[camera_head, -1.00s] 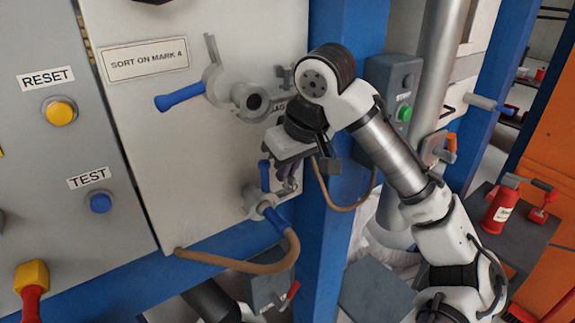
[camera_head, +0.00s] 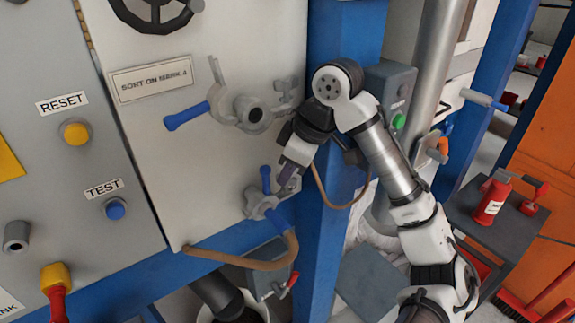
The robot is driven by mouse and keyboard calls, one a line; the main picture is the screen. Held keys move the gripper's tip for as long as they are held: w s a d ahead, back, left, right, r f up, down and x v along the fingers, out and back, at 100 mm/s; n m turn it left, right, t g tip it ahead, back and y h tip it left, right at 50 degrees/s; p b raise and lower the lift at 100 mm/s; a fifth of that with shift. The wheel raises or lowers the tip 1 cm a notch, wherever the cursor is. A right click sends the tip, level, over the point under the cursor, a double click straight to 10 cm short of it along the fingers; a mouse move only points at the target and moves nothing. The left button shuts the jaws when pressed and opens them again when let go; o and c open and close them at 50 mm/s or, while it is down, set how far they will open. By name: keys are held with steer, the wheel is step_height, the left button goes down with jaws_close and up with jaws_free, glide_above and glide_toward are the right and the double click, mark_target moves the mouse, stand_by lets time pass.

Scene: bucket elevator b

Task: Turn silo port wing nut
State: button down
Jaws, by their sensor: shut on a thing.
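My gripper (camera_head: 288,184) points down at the right side of this fitting. Its jaws are shut on a small grey part there, which I take to be the wing nut; the fingers mostly hide it. The upper port fitting (camera_head: 252,114), with a longer blue lever (camera_head: 187,116), sits above and left of my gripper and is apart from it.
A brown hose (camera_head: 240,263) curves below the lower fitting. A blue post (camera_head: 335,215) and a grey box with a green button (camera_head: 398,121) stand right of the panel. Yellow and blue buttons (camera_head: 115,209) are on the left panel. A black handwheel (camera_head: 155,12) is at the top.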

stand_by(0.5)
steer(key=c, duration=1.6)
jaws_free()
steer(key=shift+o, duration=0.2)
steer(key=shift+f, duration=0.1)
